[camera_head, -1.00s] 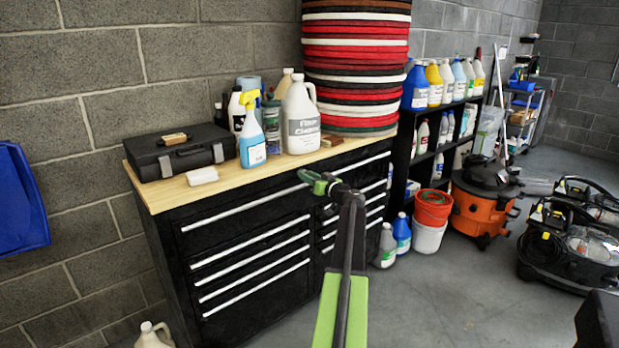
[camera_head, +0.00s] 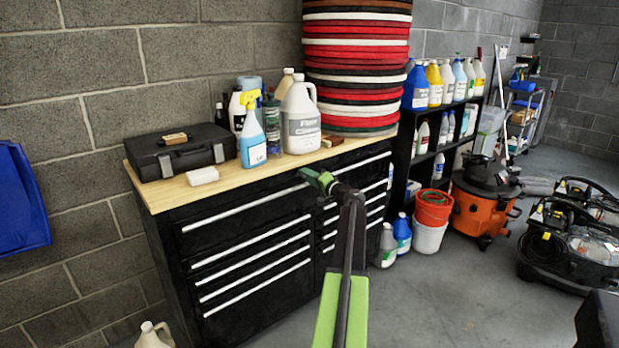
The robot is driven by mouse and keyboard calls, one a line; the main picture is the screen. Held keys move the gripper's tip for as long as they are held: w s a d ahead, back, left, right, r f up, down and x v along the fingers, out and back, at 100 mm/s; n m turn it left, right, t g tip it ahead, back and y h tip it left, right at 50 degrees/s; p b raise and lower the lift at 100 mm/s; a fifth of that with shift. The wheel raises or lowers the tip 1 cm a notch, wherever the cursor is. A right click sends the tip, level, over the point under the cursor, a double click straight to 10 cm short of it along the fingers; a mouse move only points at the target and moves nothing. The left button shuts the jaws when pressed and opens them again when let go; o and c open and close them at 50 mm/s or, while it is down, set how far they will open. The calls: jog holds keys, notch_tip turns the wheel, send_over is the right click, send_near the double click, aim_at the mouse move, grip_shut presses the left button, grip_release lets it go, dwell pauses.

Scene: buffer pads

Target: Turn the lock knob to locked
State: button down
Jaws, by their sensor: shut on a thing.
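My gripper (camera_head: 311,177) is at the upper front of the black drawer cabinet (camera_head: 166,232), between the left and right drawer columns. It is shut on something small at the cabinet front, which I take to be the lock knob. The knob itself is hidden behind the green fingers, so its angle cannot be read. My arm reaches up to it from the bottom of the view.
A wooden top (camera_head: 148,194) on the cabinet carries a black case (camera_head: 180,150), a spray bottle (camera_head: 252,140), a white jug (camera_head: 300,118) and stacked pads (camera_head: 355,70). An orange vacuum (camera_head: 478,208) and buckets (camera_head: 430,236) stand right. Open floor (camera_head: 440,300) lies in front.

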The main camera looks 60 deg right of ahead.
jog(key=m, duration=0.4)
jog(key=shift+m, duration=0.4)
dwell(0.4)
jog(key=c, duration=1.1)
grip_release()
jog(key=shift+o, duration=0.2)
jog(key=shift+a, duration=0.1)
